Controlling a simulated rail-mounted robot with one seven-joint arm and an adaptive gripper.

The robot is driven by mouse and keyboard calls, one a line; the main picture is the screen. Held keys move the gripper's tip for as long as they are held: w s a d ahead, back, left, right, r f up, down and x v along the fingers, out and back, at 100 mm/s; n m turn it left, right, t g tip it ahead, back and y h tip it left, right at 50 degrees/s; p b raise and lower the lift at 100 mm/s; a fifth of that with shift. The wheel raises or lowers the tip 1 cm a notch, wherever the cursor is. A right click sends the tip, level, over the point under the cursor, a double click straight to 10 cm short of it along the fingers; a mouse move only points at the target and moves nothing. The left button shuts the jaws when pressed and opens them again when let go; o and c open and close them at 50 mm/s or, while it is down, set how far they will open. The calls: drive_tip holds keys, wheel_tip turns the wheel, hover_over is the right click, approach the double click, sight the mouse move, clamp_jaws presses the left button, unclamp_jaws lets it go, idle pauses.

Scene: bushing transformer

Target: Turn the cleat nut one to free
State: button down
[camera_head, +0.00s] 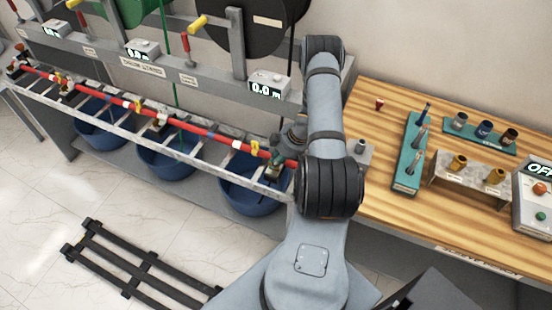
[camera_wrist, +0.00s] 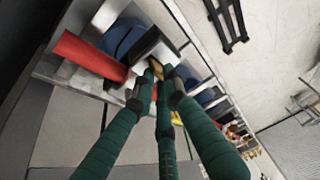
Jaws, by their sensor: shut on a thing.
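A long red bar (camera_head: 210,135) runs along a grey ladder-like rack, with yellow and dark cleats spaced along it. My gripper (camera_head: 277,158) is at the right end of the bar, partly hidden by my arm. In the wrist view its green fingers (camera_wrist: 158,76) come together on a small yellow piece, which I take to be the cleat nut (camera_wrist: 155,67). The fingers hide most of it. The red bar's end (camera_wrist: 88,55) and a dark cleat block (camera_wrist: 152,47) are beside the fingertips. A yellow cleat (camera_head: 255,147) shows just left of the gripper in the head view.
Blue tubs (camera_head: 252,196) stand under the rack. A black slatted frame (camera_head: 135,262) lies on the floor. The wooden bench (camera_head: 385,98) at right holds a teal tool rack (camera_head: 408,165), a bushing stand and a switch box (camera_head: 535,200). Display boxes and reels stand behind the bar.

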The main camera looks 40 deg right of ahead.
idle(0.3)
drive_tip(key=c, duration=1.8)
unclamp_jaws()
drive_tip(key=shift+o, duration=0.2)
drive_tip(key=v, duration=1.2)
drive_tip(key=shift+f, duration=0.1)
drive_tip(key=x, duration=1.2)
drive_tip(key=shift+r, duration=0.25)
